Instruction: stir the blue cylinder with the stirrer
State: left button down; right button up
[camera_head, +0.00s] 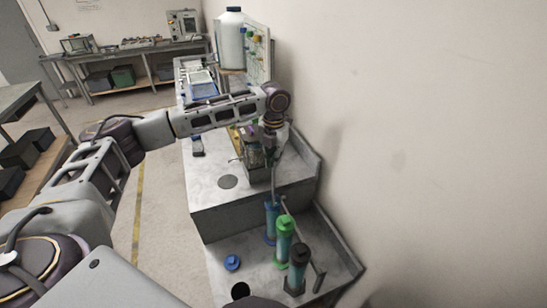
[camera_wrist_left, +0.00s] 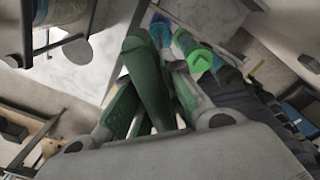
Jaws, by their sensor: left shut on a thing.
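The blue cylinder (camera_head: 271,224) stands upright at the back of a row on the lower grey bench, with a blue collar near its top. My left gripper (camera_head: 274,150) is above it, pointing down and shut on the stirrer (camera_head: 275,183), a thin grey rod. The stirrer's lower end meets the top of the blue cylinder; how deep it goes inside cannot be told. In the left wrist view, the green fingers of my left gripper (camera_wrist_left: 155,105) are close together, and blue parts show beyond them. My right gripper is not in view.
A green-topped cylinder (camera_head: 284,240) and a black-topped cylinder (camera_head: 298,268) stand in front of the blue one. A loose blue cap (camera_head: 232,263) lies to their left. The raised bench block (camera_head: 215,195) is behind, and a wall (camera_head: 430,150) rises close on the right.

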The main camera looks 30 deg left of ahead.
pick_arm(q)
jog(key=shift+f, duration=0.1)
dwell(0.3)
send_over(273, 188)
jog(key=shift+w+f, duration=0.15)
jog(key=shift+f, duration=1.7)
jog(key=shift+w+f, duration=0.1)
jog(key=shift+f, duration=1.8)
jog(key=shift+f+b, duration=0.6)
jog(key=shift+f, duration=3.1)
jog(key=shift+r, duration=0.15)
